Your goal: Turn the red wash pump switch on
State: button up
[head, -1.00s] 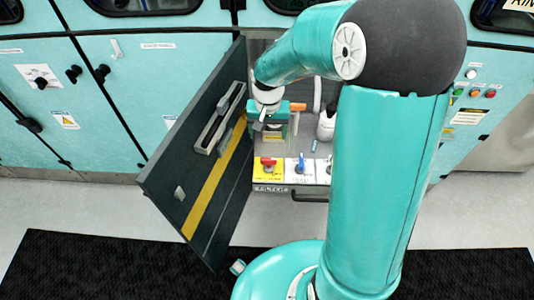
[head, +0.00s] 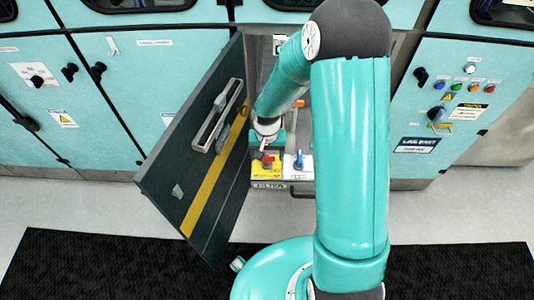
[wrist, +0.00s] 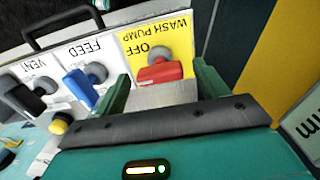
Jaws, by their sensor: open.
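The red wash pump switch (wrist: 160,72) sits on a yellow plate (wrist: 182,32) marked WASH PUMP and OFF, upside down in the wrist view. In the head view the red switch (head: 268,160) is at the left end of the panel, just below the end of my arm. My gripper (wrist: 160,84) is open, with one green finger on each side of the red handle. The handle lies between the fingers, crosswise. I cannot tell whether either finger touches it.
A blue FEED switch (wrist: 80,86) and a black VENT switch (wrist: 24,97) stand beside the red one. An open dark door (head: 190,160) stands close on the left in the head view.

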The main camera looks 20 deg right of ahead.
jog(key=c, duration=1)
jog(key=shift+n, duration=0.4)
jog(key=n, duration=0.3)
jog(key=shift+n, duration=0.3)
jog(key=n, duration=0.9)
jog(key=shift+r+n, duration=0.1)
jog(key=shift+n, duration=2.2)
